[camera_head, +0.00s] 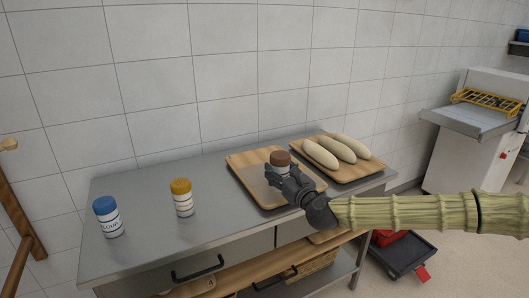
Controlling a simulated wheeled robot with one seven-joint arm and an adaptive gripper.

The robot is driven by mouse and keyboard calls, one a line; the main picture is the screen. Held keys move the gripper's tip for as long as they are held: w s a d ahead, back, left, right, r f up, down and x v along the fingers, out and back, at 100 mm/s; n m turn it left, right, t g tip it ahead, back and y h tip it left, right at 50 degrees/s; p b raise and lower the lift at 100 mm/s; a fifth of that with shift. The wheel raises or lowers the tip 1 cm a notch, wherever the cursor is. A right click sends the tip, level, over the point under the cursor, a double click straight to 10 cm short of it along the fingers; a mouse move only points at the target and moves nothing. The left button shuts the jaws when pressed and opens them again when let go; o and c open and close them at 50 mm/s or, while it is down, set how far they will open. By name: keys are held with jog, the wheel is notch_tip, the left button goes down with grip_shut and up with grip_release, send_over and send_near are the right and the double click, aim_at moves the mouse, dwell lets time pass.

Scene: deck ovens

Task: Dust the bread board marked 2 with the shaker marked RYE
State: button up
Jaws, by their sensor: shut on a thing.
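My gripper (283,176) is shut on a shaker with a brown cap (280,158). Its body and label are mostly hidden by the fingers, so I cannot read its name. The shaker looks upright, cap up, in front of or above a wooden bread board (243,163) on the steel table. My gripper hides part of this board. To its right, a second wooden board (343,174) bears three pale loaves (343,149). I cannot read a number on either board.
A blue-capped shaker (108,217), its label partly readable as "LOUR", and a yellow-capped shaker (182,198) stand on the left of the steel table (147,240). A tiled wall stands behind; a machine (476,132) stands right.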

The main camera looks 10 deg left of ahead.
jog(key=s+d+f+m+t+h, duration=0.1)
jog(key=s+d+f+m+h, duration=0.2)
jog(key=s+d+f+h, duration=0.2)
jog(key=s+d+f+m+t+h, duration=0.2)
jog(key=s+d+f+m+h, duration=0.2)
jog(key=s+d+f, duration=0.8)
jog(key=d+f+h, duration=0.1)
jog(key=d+f, duration=0.3)
jog(key=d, duration=0.4)
